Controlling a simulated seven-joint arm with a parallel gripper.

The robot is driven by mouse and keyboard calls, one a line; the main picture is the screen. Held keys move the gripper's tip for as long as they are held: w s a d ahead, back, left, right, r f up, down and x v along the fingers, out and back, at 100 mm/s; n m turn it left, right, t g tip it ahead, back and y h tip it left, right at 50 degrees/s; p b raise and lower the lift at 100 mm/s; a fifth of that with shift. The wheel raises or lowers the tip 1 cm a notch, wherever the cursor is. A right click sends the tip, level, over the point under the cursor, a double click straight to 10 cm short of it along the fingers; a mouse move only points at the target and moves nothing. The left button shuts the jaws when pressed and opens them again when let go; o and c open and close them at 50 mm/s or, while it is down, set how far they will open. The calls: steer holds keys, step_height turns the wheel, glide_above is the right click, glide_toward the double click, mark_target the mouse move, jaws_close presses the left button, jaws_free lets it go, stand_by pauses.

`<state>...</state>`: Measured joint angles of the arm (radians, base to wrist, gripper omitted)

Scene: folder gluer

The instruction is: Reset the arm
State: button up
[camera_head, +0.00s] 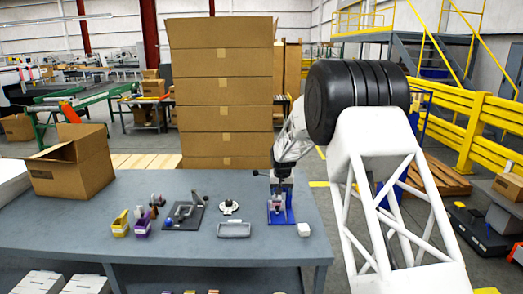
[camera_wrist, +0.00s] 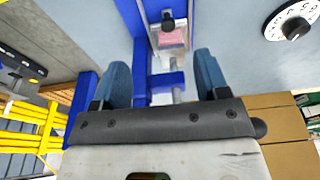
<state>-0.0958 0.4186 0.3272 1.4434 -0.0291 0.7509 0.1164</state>
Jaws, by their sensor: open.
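My arm reaches over the right end of the grey table (camera_head: 150,215) in the head view. My gripper (camera_wrist: 162,75) shows in the wrist view with its two blue fingers spread apart. It is open, and I see nothing held between the fingers. A blue stand (camera_head: 280,214) is below and beside the gripper on the table. In the wrist view the blue frame (camera_wrist: 135,15) of this stand lies just beyond the fingers, with a metal rod and a pinkish piece in it. Whether a finger touches the stand I cannot tell. In the head view the fingers are too small to make out.
An open cardboard box (camera_head: 72,165) is at the left. Stacked cartons (camera_head: 222,90) rise behind. The table's front middle is clear.

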steer(key=s+d+r, duration=0.2)
steer(key=s+r, duration=0.5)
steer(key=s, duration=0.4)
steer(key=s+d+r, duration=0.2)
steer(key=s+r, duration=0.5)
steer(key=s, duration=0.4)
steer(key=s+d+r, duration=0.3)
steer(key=s+r, duration=0.4)
steer(key=s, duration=0.4)
steer(key=s+d+f, duration=0.2)
steer(key=s, duration=3.2)
steer(key=shift+s+d+f, duration=0.15)
steer(key=shift+s+d, duration=0.05)
steer(key=shift+s, duration=0.1)
steer(key=shift+c, duration=0.3)
